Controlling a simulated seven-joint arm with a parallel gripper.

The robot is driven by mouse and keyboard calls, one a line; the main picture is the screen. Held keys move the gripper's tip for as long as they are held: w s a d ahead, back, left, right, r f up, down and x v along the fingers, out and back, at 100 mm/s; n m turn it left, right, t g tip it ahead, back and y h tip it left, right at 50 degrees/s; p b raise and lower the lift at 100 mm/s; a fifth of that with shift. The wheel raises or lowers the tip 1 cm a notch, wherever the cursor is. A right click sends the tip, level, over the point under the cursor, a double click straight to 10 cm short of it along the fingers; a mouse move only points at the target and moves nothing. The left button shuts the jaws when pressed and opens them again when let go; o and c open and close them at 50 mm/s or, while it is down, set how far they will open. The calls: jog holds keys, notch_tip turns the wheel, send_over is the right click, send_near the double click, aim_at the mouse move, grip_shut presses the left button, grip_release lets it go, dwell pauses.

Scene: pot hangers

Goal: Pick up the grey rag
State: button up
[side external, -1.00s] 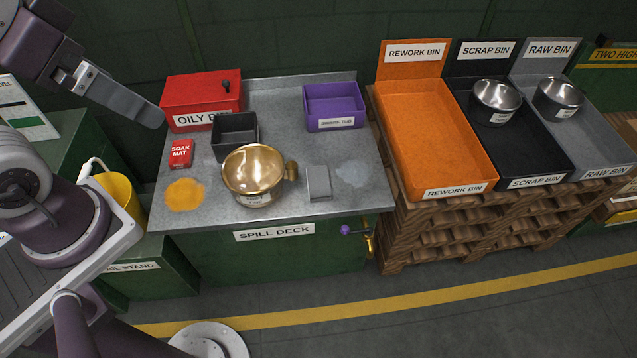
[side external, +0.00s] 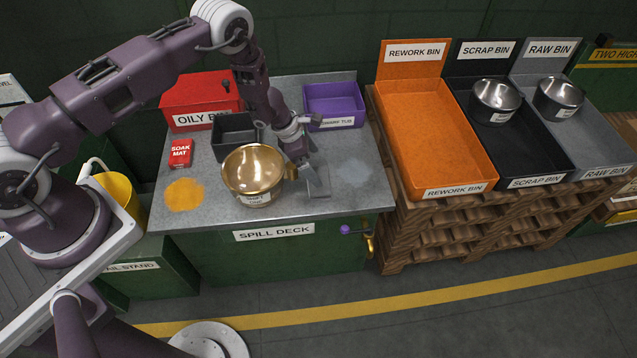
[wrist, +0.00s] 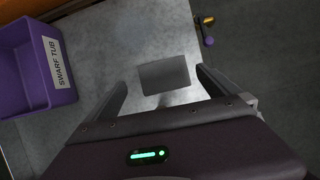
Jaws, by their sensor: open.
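The grey rag (side external: 321,186) is a small grey rectangular block-like piece on the spill deck, right of the brass pot (side external: 253,172). In the wrist view the rag (wrist: 165,75) lies ahead of and between my two fingers. My gripper (side external: 311,183) is low over the deck at the rag, partly covering it in the side view. In the wrist view my gripper (wrist: 160,85) is open with nothing held. Whether the fingers touch the rag cannot be told.
The pot's handle is close to my gripper.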

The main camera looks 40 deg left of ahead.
jog(key=x, duration=0.2)
jog(key=s+x, duration=0.1)
jog(key=x, duration=0.2)
jog(key=a+x, duration=0.1)
jog(key=x, duration=0.2)
jog(key=shift+s+f, duration=0.2)
jog(key=shift+f, duration=0.15)
jog(key=c, duration=1.1)
notch_tip(320, 180, up, 28)
jog(key=shift+r, duration=0.1)
